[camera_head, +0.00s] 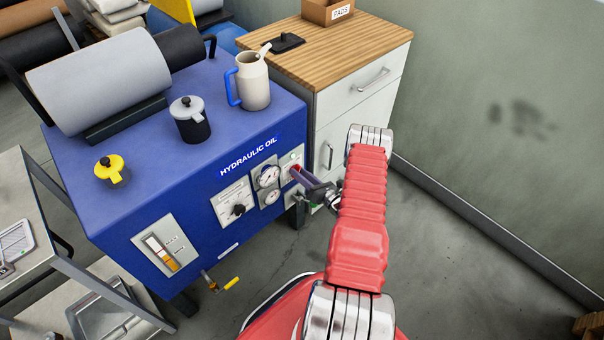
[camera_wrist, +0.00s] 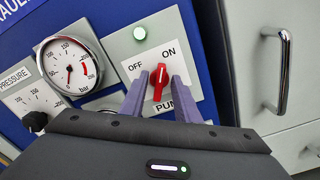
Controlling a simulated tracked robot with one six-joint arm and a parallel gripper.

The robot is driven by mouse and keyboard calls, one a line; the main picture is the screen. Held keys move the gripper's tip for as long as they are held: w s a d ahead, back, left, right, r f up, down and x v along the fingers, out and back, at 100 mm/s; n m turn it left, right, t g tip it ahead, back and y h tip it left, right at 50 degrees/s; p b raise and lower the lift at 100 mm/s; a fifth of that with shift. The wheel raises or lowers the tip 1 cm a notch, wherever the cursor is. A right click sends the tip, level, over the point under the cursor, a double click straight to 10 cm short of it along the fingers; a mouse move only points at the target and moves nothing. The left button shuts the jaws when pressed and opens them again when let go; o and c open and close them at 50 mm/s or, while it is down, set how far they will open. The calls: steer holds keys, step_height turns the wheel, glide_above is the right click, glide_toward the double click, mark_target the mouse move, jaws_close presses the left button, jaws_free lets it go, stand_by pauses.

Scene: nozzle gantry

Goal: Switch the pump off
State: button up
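The red pump switch knob (camera_wrist: 158,82) sits on a white plate (camera_wrist: 148,52) marked OFF, ON and partly hidden PUMP. In the wrist view its upper end points almost straight up, towards the ON side on the tilted plate. A pale green lamp (camera_wrist: 139,33) is above it. My gripper (camera_wrist: 160,88) is open, its two purple fingers on either side of the knob with a visible gap each side. In the head view my gripper (camera_head: 303,177) is at the front right of the blue hydraulic oil unit (camera_head: 165,185), and the knob (camera_head: 294,167) shows small beside it.
Pressure gauges (camera_wrist: 70,65) and a black knob (camera_wrist: 36,121) are left of the switch. A white cabinet (camera_head: 345,115) with handles stands close on the right. A jug (camera_head: 254,82) and a black-bodied pot (camera_head: 190,120) stand on the unit. Open floor lies right of my arm.

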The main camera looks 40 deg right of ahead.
steer(key=shift+c, duration=0.5)
jaws_close()
steer(key=shift+d, duration=0.1)
steer(key=shift+n, duration=0.4)
steer(key=n, duration=1.1)
steer(key=shift+a, duration=0.3)
